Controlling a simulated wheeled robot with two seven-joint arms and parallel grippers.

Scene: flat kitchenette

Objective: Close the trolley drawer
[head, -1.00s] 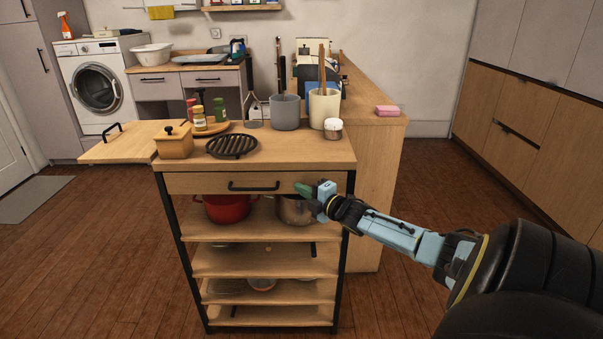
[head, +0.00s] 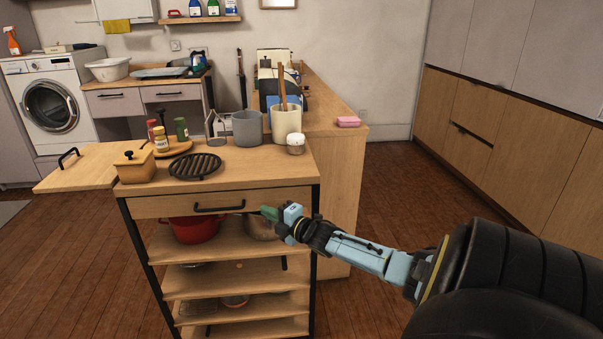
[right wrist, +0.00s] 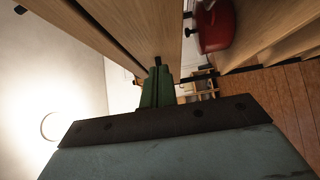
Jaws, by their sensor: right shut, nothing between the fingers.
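The wooden trolley (head: 302,168) stands ahead of me in the head view. Its drawer (head: 168,206), with a black bar handle (head: 219,207), sits directly under the top. The drawer front looks close to flush; I cannot tell whether a small gap is left. My right gripper (head: 268,212) is shut and empty, its green fingertips by the right part of the drawer front, just right of the handle. In the right wrist view the green fingers (right wrist: 158,88) point at the wooden panels; contact is unclear. My left gripper is not in view.
On the trolley top are a black grill trivet (head: 195,166), a wooden box (head: 135,167), a grey pot (head: 247,128) and jars. A red pot (head: 195,229) stands on the shelf below. A counter (head: 345,150) stands behind. Floor at right is clear.

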